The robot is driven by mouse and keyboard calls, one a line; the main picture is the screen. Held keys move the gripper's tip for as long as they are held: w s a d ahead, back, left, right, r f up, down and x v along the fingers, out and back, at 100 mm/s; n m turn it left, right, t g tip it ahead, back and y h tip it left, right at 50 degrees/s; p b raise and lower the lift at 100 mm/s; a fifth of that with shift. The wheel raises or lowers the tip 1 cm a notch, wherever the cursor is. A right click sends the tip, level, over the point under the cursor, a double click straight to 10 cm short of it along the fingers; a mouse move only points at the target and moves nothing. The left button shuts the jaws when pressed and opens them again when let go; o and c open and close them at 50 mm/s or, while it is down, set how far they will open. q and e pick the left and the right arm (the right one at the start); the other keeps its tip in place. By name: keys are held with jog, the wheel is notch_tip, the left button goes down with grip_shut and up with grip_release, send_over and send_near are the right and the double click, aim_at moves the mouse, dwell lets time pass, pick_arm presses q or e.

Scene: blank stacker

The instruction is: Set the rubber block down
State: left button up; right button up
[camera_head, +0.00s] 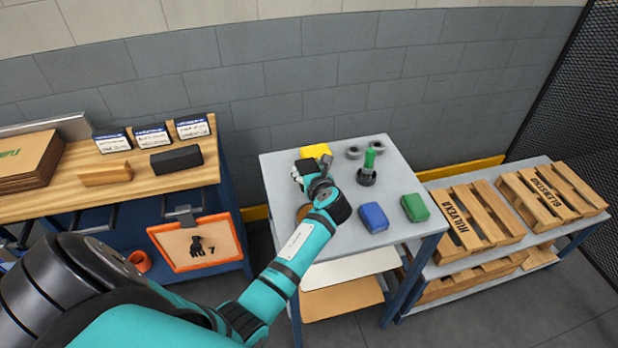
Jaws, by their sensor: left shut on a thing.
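My left gripper (314,168) is over the back left part of the grey table, beside a yellow block (316,151). It is shut on a dark grey piece (326,158), which I take for the rubber block. The fingers hide most of this piece, and I cannot tell whether it touches the table. The grey table (398,240) has a bare area at its front. My right gripper is not in view.
A blue block (373,217), a green block (415,207) and a green-handled tool (368,166) stand right of my gripper. The wooden bench (60,207) at left holds a black block (176,159). Pallets (474,219) lie at right.

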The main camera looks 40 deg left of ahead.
pick_arm(q)
jog(key=shift+w+a+f, duration=0.1)
jog(key=shift+f, duration=1.65)
jog(key=shift+f, duration=0.1)
jog(key=o, duration=1.4)
jog(key=shift+f, duration=0.15)
jog(key=shift+o, duration=0.2)
jog(key=shift+r, duration=0.25)
jog(key=v, duration=1.2)
